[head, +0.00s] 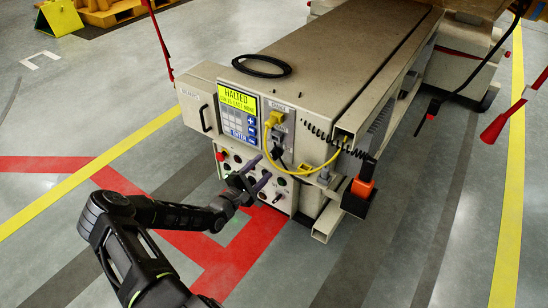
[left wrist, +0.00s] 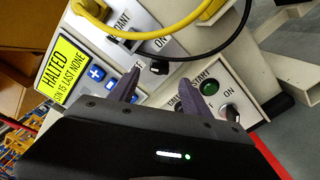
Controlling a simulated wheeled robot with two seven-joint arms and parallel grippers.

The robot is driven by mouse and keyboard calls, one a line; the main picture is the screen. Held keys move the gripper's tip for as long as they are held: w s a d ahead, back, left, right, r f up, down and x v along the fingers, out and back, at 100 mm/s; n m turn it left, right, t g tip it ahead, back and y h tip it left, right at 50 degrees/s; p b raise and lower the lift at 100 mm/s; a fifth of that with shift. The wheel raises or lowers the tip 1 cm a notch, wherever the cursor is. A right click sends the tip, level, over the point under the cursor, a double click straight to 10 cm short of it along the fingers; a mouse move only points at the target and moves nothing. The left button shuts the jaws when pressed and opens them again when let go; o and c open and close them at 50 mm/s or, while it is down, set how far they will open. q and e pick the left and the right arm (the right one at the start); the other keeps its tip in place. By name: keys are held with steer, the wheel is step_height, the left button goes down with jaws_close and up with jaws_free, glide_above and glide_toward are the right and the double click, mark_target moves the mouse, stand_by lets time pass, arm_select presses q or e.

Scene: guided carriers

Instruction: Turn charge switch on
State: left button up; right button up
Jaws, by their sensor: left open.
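The carrier (head: 320,55) has a control panel on its near end. A yellow plug (head: 273,119) and cable sit on its upper right part. In the left wrist view, a black rotary knob (left wrist: 159,67) has an ON mark beside it, with its label partly covered by a cable. A second black knob (left wrist: 232,113) with an ON mark sits near a green START button (left wrist: 209,88). I cannot read which knob is the charge switch. My left gripper (head: 264,167) is open and empty in front of the lower panel, its fingers (left wrist: 160,79) pointing at it. My right gripper is not in view.
The lit display (head: 238,100) reads HALTED. A yellow cable (head: 312,168) hangs across the panel's right side, beside an orange-and-black part (head: 362,188). Open floor with red and yellow stripes lies left.

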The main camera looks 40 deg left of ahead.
mark_target(273, 157)
arm_select(q)
steer(key=w+b, duration=0.2)
steer(key=w, duration=0.4)
steer(key=shift+w+f, duration=0.1)
steer(key=shift+w, duration=0.3)
steer(key=shift+w+a, duration=0.1)
steer(key=shift+w, duration=0.2)
steer(key=shift+c, duration=0.5)
jaws_close()
